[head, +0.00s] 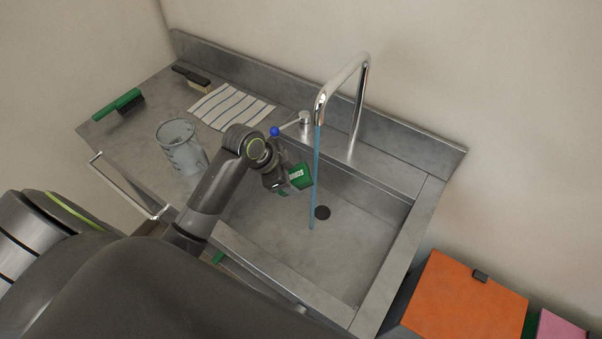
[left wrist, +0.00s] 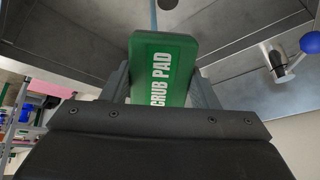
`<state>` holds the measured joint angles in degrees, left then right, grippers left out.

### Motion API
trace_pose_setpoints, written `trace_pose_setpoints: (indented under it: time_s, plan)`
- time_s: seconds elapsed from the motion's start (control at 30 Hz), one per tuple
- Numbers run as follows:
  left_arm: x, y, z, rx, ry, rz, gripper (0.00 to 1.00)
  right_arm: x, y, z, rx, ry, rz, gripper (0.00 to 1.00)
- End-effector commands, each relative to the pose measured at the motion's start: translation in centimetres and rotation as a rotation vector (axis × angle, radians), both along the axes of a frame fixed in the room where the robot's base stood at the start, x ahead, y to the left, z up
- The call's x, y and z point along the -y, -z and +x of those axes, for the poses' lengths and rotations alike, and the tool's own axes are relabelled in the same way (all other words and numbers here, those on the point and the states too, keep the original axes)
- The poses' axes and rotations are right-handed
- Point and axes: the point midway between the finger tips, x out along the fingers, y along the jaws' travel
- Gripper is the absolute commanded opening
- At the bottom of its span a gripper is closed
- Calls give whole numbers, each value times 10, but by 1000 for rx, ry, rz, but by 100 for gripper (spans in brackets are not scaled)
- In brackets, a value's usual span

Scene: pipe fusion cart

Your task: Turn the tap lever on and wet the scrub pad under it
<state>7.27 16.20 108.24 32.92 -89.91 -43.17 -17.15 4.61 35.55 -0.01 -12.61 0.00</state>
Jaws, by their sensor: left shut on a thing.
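My left gripper (head: 284,186) is shut on the green scrub pad (head: 301,177) and holds it over the sink basin. In the left wrist view the scrub pad (left wrist: 162,68) sits between both fingers with its white lettering showing. A blue stream of water (head: 315,180) falls from the chrome spout (head: 341,85) into the basin. The pad is at or just left of the stream; I cannot tell whether they touch. The tap lever with a blue ball end (head: 275,131) is behind my wrist; the ball also shows in the left wrist view (left wrist: 310,43). My right gripper is not in view.
The steel sink (head: 390,210) has a dark drain (head: 322,212). On the left drainboard are a clear jug (head: 180,148), a striped cloth (head: 230,107), a green brush (head: 120,104) and a dark-handled brush (head: 193,78). An orange box (head: 463,297) stands at the lower right.

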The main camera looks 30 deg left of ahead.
Motion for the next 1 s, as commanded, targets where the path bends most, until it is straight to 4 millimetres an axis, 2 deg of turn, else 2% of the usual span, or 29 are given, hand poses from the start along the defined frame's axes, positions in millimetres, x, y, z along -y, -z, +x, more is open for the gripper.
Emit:
trace_pose_setpoints:
  time_s: [0.63, 1.0]
  plan:
    - [-34, -1, -40, -2, -1, 1, 36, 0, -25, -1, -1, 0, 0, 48]
    - [-38, 0, -46, 1, 0, -1, 36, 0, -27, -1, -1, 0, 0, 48]
